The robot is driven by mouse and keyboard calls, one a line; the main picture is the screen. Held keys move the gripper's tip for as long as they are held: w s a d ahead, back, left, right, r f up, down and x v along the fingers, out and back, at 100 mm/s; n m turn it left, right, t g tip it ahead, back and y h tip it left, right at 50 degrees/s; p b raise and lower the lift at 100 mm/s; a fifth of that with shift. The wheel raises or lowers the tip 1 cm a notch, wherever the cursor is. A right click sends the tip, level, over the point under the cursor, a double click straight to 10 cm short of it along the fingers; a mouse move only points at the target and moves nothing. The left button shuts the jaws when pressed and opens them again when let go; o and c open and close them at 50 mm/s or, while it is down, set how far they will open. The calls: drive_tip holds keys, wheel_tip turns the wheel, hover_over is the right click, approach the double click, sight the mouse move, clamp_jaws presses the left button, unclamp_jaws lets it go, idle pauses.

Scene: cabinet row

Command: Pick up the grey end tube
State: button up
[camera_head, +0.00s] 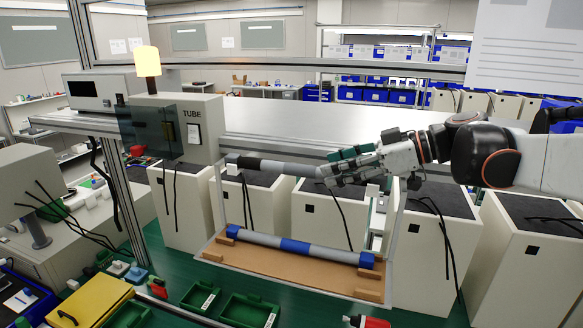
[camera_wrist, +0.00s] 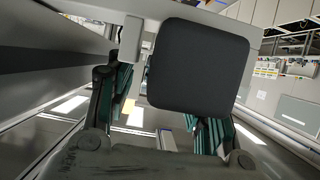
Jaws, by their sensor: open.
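A grey tube (camera_head: 275,166) with a dark left end lies level below the front edge of the long table, at the middle of the head view. My gripper (camera_head: 333,168) comes in from the right, with its open fingers at the tube's right end. I cannot tell whether they touch it. In the wrist view, the fingers (camera_wrist: 163,105) stand apart with green pads, and a dark rounded square piece (camera_wrist: 198,68) fills much of the gap. I cannot tell whether it is the tube's end. A second tube (camera_head: 310,249), grey with blue sections, lies lower on a brown tray (camera_head: 290,272).
Several white cabinets (camera_head: 325,215) stand in a row below. Green bins (camera_head: 250,310) and a yellow case (camera_head: 92,302) are at the front left.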

drive_tip(key=shift+c, duration=0.4)
clamp_jaws()
drive_tip(key=shift+r, duration=0.1)
